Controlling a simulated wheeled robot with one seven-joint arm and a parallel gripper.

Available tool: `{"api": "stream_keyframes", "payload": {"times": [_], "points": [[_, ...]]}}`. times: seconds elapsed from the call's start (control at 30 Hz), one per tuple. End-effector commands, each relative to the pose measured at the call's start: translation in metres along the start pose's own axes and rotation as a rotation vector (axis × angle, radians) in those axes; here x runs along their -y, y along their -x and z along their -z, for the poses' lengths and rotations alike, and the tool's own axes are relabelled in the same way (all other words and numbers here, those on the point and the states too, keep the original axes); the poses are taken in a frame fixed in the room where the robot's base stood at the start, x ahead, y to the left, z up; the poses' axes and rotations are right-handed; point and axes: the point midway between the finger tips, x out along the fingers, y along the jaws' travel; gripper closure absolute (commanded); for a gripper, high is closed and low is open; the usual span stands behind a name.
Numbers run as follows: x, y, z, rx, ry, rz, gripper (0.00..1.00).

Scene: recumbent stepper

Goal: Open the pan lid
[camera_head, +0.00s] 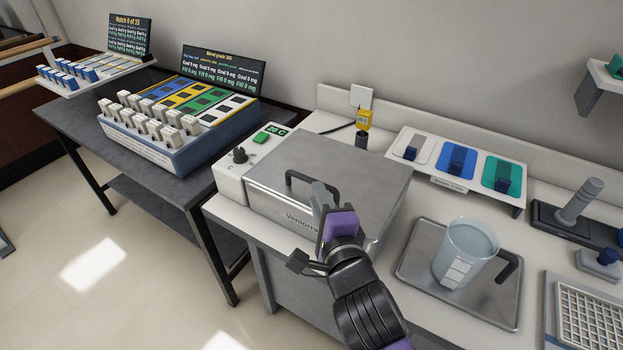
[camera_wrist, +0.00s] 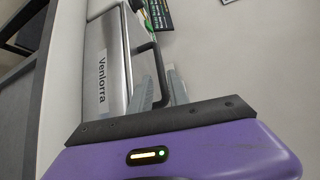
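The steel pan, labelled "Venlorra", stands on the white counter with its flat grey lid (camera_head: 335,155) lying closed on top. A dark bar handle (camera_head: 298,175) rises from the lid near its front edge; it also shows in the wrist view (camera_wrist: 147,46). My gripper (camera_head: 322,192) is at the right end of the handle and hides part of it. In the wrist view, the two grey fingers (camera_wrist: 158,88) stand apart, with the handle's near end between or just beyond them. Whether they touch it cannot be told.
A control box (camera_head: 250,165) with a knob and a "20 C" display adjoins the pan on the left. A tray (camera_head: 415,265) with a measuring jug (camera_head: 465,250) stands to the right. Behind are a wall and a panel of coloured pads (camera_head: 455,165).

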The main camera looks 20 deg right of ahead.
Motion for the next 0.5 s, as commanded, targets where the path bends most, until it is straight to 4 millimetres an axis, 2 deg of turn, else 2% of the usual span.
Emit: {"api": "stream_keyframes", "payload": {"times": [0.3,0.5], "points": [[0.003,-0.048,-0.001,0.001,0.001,0.001,0.78],[0.001,-0.061,0.000,0.001,0.001,0.001,0.78]]}}
